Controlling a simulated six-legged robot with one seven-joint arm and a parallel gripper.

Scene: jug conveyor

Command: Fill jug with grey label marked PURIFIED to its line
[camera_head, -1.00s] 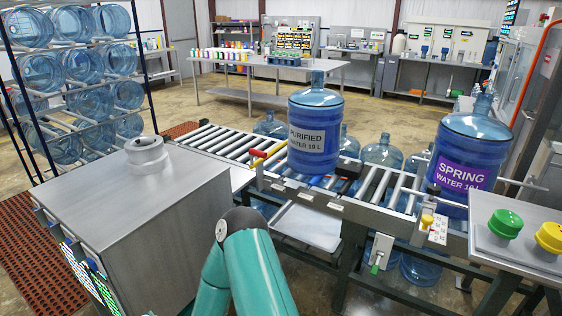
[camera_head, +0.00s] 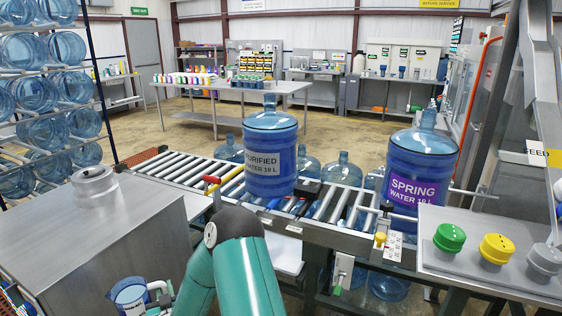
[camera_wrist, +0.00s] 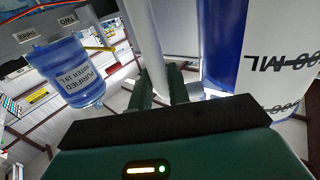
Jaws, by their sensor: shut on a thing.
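The jug with the grey PURIFIED label (camera_head: 269,183) stands upright on the roller conveyor (camera_head: 200,172); it also shows in the wrist view (camera_wrist: 68,66). Its exact water level and fill line are hard to make out. A measuring pitcher (camera_head: 128,300), marked in ML, with blue contents and a white handle (camera_head: 157,287), is at the bottom left of the head view. Its marked wall (camera_wrist: 285,55) is close up in the wrist view. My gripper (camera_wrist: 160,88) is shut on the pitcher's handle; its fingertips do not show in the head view. The pitcher is apart from the jug.
A jug with a purple SPRING label (camera_head: 415,180) stands right of the PURIFIED jug. Green (camera_head: 449,237) and yellow (camera_head: 496,248) buttons sit on a right-hand panel. A steel cabinet (camera_head: 110,245) is at the left. A red-handled lever (camera_head: 212,181) is beside the conveyor.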

